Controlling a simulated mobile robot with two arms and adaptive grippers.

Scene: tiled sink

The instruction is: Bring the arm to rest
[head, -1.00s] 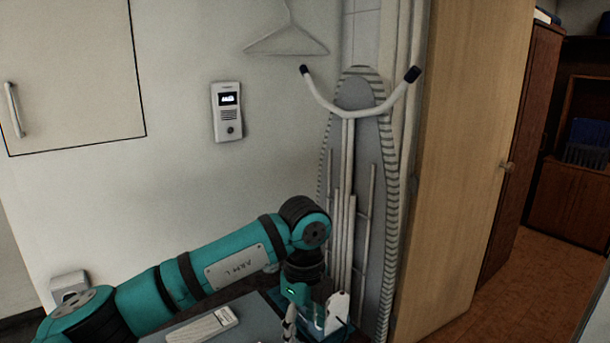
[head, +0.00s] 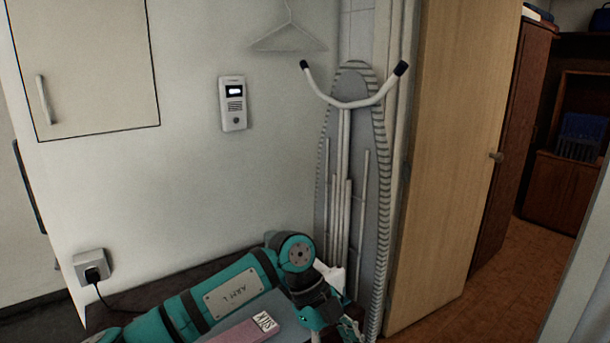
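My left arm (head: 232,293), teal and black with a label plate, comes in from the lower left and reaches across a grey surface. Its wrist bends down at the right end. My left gripper (head: 343,328) is at the bottom edge, partly cut off, and I cannot tell whether its fingers are open or shut or hold anything. A white object (head: 332,276) shows just behind the wrist, mostly hidden. My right gripper is not in view.
A pinkish box with a white label (head: 247,331) lies on the surface below the arm. An ironing board (head: 377,190) leans on the wall behind the wrist. A wooden door (head: 445,170) stands right of it. A plug with a cord sits in a wall socket (head: 92,268).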

